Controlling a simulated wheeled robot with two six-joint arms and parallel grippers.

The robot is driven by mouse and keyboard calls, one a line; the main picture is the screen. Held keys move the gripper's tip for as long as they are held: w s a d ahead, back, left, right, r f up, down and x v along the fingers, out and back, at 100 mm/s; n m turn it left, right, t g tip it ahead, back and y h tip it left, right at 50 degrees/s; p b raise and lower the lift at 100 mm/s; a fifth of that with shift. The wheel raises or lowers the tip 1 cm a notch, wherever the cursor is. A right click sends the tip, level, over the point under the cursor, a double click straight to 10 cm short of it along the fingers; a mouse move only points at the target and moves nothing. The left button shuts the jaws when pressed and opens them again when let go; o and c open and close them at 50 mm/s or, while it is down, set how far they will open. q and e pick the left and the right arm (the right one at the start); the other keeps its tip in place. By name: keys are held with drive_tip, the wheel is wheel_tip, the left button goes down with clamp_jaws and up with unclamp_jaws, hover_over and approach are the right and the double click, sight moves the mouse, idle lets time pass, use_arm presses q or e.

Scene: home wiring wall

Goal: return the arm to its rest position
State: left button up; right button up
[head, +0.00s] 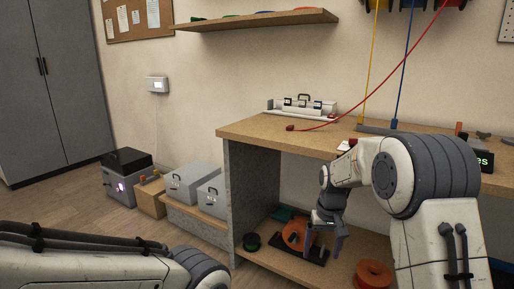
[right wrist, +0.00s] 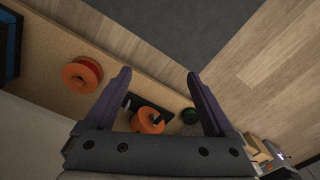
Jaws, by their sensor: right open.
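My right gripper (head: 330,228) hangs in front of the workbench, at the height of its lower shelf. In the right wrist view its two fingers (right wrist: 160,88) are spread wide with nothing between the tips. An orange spool (right wrist: 148,120) on a black holder shows farther off behind the fingers. My left arm comes in along the lower left of the head view; its gripper is outside the picture.
The workbench (head: 245,131) stands close beside my right arm. Its lower shelf holds an orange spool (head: 374,274) and a green spool (head: 251,242). A red wire (head: 375,92) droops to the bench top. Grey boxes (head: 187,184) stand left; floor there is partly clear.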

drive_tip(key=s+a+r+n+p, duration=0.2)
drive_tip(key=s+a+r+n, duration=0.1)
drive_tip(key=s+a+r, duration=0.5)
drive_tip(key=s+a+r+n+p, duration=0.2)
drive_tip(key=s+a, duration=0.1)
drive_tip(key=s, duration=0.9)
drive_tip(key=s+a+r+n+p, duration=0.1)
drive_tip(key=s+a+n, duration=0.15)
drive_tip(key=s, duration=0.95)
wheel_tip(320, 180, up, 38)
drive_tip(key=p, duration=3.8)
drive_tip(key=shift+s+d+y, duration=0.15)
drive_tip(key=shift+d+y, duration=0.15)
